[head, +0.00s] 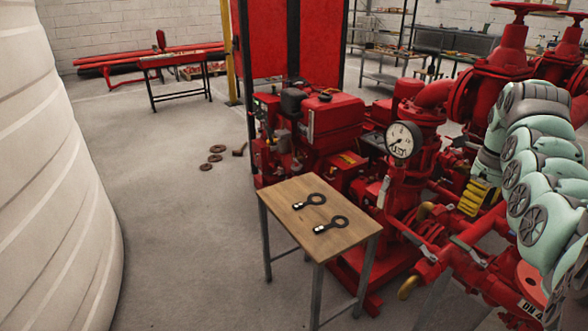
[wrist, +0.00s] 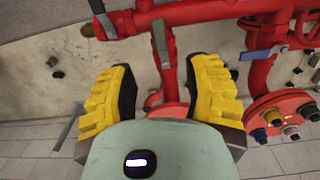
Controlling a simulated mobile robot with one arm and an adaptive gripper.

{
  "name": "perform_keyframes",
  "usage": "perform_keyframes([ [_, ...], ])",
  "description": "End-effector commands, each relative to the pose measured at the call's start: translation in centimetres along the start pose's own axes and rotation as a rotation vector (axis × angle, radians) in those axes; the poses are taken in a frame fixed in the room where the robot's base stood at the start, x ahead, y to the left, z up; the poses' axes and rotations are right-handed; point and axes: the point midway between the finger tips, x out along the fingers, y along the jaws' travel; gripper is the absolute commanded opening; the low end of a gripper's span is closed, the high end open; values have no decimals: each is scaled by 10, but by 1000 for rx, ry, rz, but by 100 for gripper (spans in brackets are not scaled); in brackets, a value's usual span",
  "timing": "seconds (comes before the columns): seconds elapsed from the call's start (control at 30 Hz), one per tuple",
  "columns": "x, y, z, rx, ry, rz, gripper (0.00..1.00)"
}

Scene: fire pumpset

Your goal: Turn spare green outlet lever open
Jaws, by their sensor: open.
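A grey-green lever (wrist: 161,42) stands on a red pipe in the wrist view, ahead of the gap between my fingers and apart from them. A dark greenish lever (head: 468,251) lies across the red pipework in the head view; I cannot tell for sure that it is the same one. My gripper (head: 473,197) is at the right of the head view, above the pipes, with yellow fingers. In the wrist view my gripper (wrist: 163,78) is open, with nothing between its fingers.
A blue-grey lever (wrist: 262,53) and another grey lever (wrist: 103,20) sit on neighbouring red pipes. A pressure gauge (head: 403,140) stands on the red pump. A small wooden table (head: 280,207) with two ring-ended tools is left of the pipes. Open floor lies further left.

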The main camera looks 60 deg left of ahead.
Motion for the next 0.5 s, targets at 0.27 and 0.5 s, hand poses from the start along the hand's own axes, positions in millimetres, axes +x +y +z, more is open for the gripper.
perform_keyframes([
  [0.27, -12, 0, -3, -1, 10, -6, 49],
  [0.5, -14, 0, -4, 0, 13, -9, 49],
])
